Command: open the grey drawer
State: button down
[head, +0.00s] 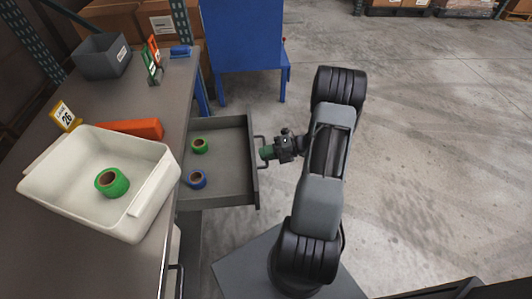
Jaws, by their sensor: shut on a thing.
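The grey drawer (224,187) stands pulled out from under the right side of the workbench. The fingertips are small in this view and partly hidden around the handle.
On the workbench (125,75) are a white bin (60,190) holding a green tape roll (112,182), an orange box (131,129) and a grey bin (102,56). A blue cabinet (243,35) stands behind the drawer. The concrete floor to the right is clear.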

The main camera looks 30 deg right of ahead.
jog(key=c, duration=1.2)
grip_release()
jog(key=p+v, duration=0.1)
jog(key=v, duration=1.3)
jog(key=s+a+f+n+g+h, duration=0.2)
jog(key=s+f+n+g, duration=0.1)
jog(key=n, duration=0.6)
jog(key=a+r+n+h+p, duration=0.4)
jog(key=a+r+n, duration=0.3)
jog(key=r+n, duration=0.3)
jog(key=s+a+r+n+h+p, duration=0.1)
jog(key=a+r+n+h+p, duration=0.3)
jog(key=r+n, duration=0.7)
jog(key=a+r+n+h+p, duration=0.4)
jog(key=a+r+n+p, duration=0.3)
jog(key=a+r+n, duration=0.4)
jog(key=shift+v, duration=1.1)
